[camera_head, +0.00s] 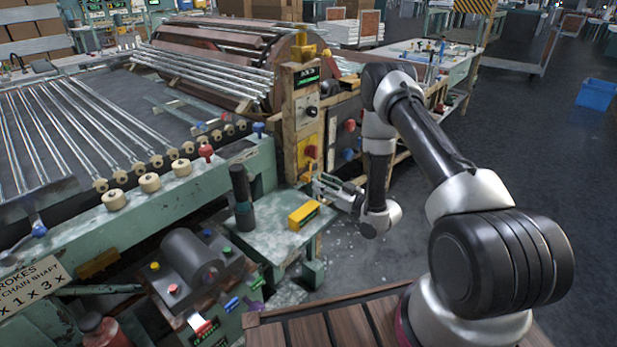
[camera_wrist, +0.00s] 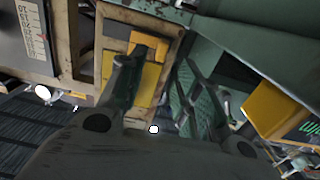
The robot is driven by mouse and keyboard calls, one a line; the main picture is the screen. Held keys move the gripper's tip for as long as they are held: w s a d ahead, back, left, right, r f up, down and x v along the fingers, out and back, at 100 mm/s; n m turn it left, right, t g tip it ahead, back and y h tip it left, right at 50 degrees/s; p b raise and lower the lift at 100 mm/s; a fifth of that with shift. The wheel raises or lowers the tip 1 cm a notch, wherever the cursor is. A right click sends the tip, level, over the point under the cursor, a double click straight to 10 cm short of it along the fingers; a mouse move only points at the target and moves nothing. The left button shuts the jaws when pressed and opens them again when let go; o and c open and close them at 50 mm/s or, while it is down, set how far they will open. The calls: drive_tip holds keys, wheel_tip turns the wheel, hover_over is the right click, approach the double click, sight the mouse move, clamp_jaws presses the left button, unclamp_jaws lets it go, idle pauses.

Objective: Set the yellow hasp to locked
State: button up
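A yellow panel (camera_head: 303,150) is set in the front of the worn wooden post, below a dark knob. In the wrist view a raised yellow hasp-like piece (camera_wrist: 148,44) stands at the top of this yellow plate (camera_wrist: 148,86). Part of it is hidden behind a finger, and I cannot tell whether it is locked. My gripper (camera_head: 322,187) is in front of the lower post, just above the small green table. In the wrist view my gripper (camera_wrist: 155,72) has its fingers spread apart, with nothing between them; the left finger overlaps the plate.
A yellow box with a green display (camera_head: 303,216) lies on the green table (camera_head: 270,240), near my gripper. A dark upright cylinder (camera_head: 241,195) stands at its left. The post (camera_head: 290,110) bears a small display.

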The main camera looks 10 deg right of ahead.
sight(309, 178)
drive_tip(key=x, duration=0.6)
clamp_jaws()
